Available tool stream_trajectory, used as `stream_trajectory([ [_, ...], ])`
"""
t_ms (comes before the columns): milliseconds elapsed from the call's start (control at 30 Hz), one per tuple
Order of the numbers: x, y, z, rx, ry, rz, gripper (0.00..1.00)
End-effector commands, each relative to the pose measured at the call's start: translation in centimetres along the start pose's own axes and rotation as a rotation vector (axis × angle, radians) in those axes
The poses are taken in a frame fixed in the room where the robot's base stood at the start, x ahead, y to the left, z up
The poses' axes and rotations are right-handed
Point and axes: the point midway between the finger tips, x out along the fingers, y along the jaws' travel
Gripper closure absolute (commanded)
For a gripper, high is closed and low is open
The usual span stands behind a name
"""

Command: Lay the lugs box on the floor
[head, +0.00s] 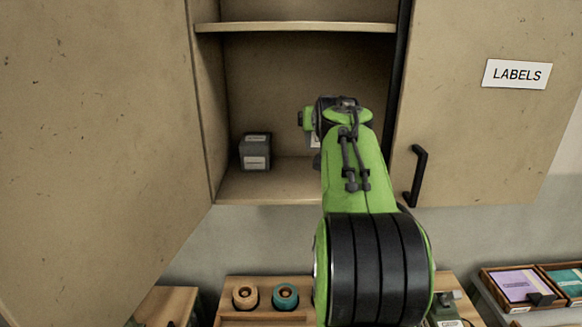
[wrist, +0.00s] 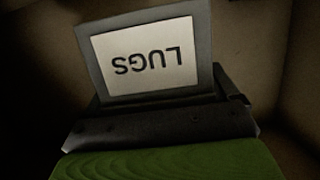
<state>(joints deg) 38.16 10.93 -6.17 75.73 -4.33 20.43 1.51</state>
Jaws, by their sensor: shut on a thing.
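The lugs box (wrist: 150,62) fills the upper middle of the wrist view, a dark grey box with a white label reading LUGS upside down. My gripper (wrist: 160,122) is shut on it; the dark jaw part lies across the near side of the box. In the head view my green arm reaches into the open cabinet and hides the gripper and most of what it holds. Only a small pale patch shows beside the wrist there. The floor is not visible in either view.
A second grey labelled box (head: 255,151) stands on the cabinet's lower shelf (head: 268,185), left of my arm. An upper shelf (head: 295,27) is above. An open door (head: 90,130) stands left; the LABELS door (head: 480,120) is right. Tape rolls (head: 285,296) and trays (head: 525,290) sit below.

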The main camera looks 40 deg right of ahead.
Motion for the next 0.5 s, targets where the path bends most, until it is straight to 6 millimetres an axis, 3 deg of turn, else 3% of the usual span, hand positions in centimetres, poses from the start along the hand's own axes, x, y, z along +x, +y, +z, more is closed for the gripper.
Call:
stream_trajectory([
  [67,0.0,0.0,0.2,0.000,0.002,0.000,0.51],
  [500,2.6,0.0,8.5,0.001,-0.002,0.000,0.51],
])
